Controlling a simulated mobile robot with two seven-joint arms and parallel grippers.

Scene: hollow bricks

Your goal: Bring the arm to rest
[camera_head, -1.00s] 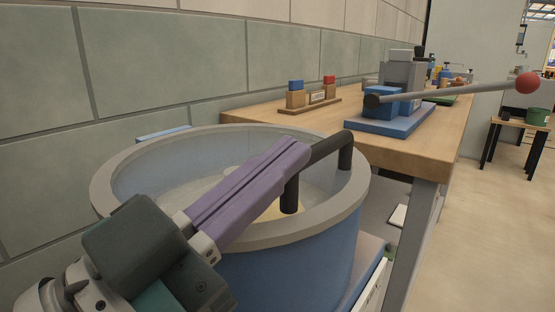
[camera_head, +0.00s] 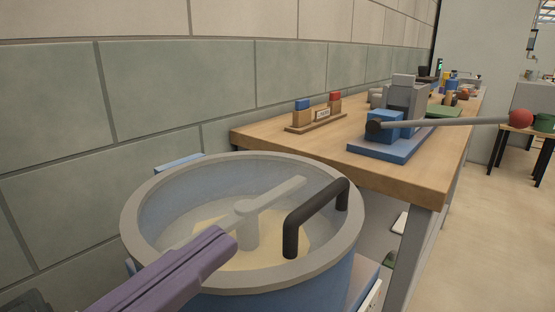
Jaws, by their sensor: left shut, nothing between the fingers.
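My left gripper (camera_head: 226,241) comes in from the lower left with its purple fingers shut and empty. A black bar handle (camera_head: 318,212) stands on the tub's right side, apart from my fingertips. Inside the tub are a grey stirring arm on a hub (camera_head: 247,222) and a pale yellowish content. My right gripper is not in view.
A wooden workbench (camera_head: 400,181) stands behind and right of the tub. A block wall (camera_head: 180,85) runs close on the left. Open floor lies at the right.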

